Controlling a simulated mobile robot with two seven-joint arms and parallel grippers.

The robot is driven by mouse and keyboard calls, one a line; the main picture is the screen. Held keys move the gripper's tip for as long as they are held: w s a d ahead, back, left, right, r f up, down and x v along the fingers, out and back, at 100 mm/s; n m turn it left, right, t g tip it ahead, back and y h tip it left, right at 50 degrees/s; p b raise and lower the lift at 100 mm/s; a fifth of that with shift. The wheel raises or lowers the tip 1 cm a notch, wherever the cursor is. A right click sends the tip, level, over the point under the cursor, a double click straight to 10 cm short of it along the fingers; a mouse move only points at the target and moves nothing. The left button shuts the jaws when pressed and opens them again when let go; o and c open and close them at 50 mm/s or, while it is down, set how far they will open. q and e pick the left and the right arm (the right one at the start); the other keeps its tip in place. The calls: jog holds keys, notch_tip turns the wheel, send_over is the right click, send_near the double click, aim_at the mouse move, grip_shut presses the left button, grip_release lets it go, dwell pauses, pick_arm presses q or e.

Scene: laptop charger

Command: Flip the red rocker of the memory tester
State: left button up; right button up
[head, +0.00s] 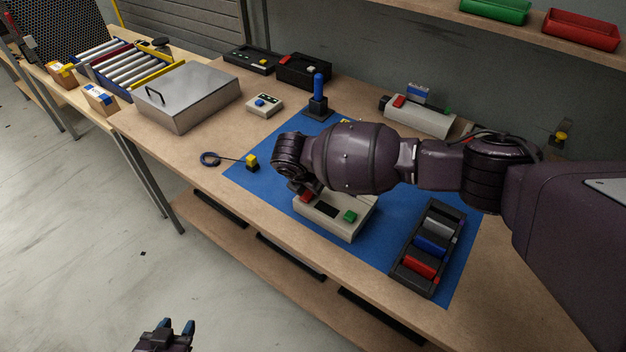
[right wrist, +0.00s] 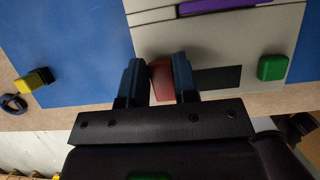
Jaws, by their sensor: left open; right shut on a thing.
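The memory tester (head: 335,222) is a cream box on the blue mat, partly hidden behind my right arm in the head view. Its red rocker (right wrist: 162,82) sits at the left of a dark display (right wrist: 217,78) and a green button (right wrist: 272,68). A purple piece (right wrist: 225,4) shows on the tester at the top edge of the right wrist view. My right gripper (right wrist: 160,78) is shut on the red rocker, one finger on each side. In the head view the rocker (head: 306,196) shows just under the wrist. My left gripper (head: 167,332) is open and empty, low over the floor.
A black tray (head: 403,279) with red, blue and grey pieces lies right of the tester on the blue mat (head: 272,183). A yellow plug (head: 251,162) with a dark cord, a blue-handled press (head: 319,100) and a silver box (head: 188,97) stand to the left and behind.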

jog(key=shift+s+f, duration=0.1)
jog(key=o, duration=0.8)
pick_arm(q)
jog(key=shift+w+d+r, duration=0.1)
jog(key=shift+w+r, duration=0.2)
jog(key=shift+w, duration=0.1)
pick_arm(e)
jog(key=shift+o, duration=0.6)
pick_arm(q)
notch_tip(320, 180, up, 2)
jog(key=shift+r+p, duration=0.1)
jog(key=shift+p, duration=0.75)
pick_arm(e)
jog(key=v, duration=1.1)
pick_arm(q)
jog(key=shift+w, duration=0.15)
jog(key=shift+r+t, duration=0.1)
jog(key=shift+t, duration=0.2)
pick_arm(e)
jog(key=shift+f, duration=0.1)
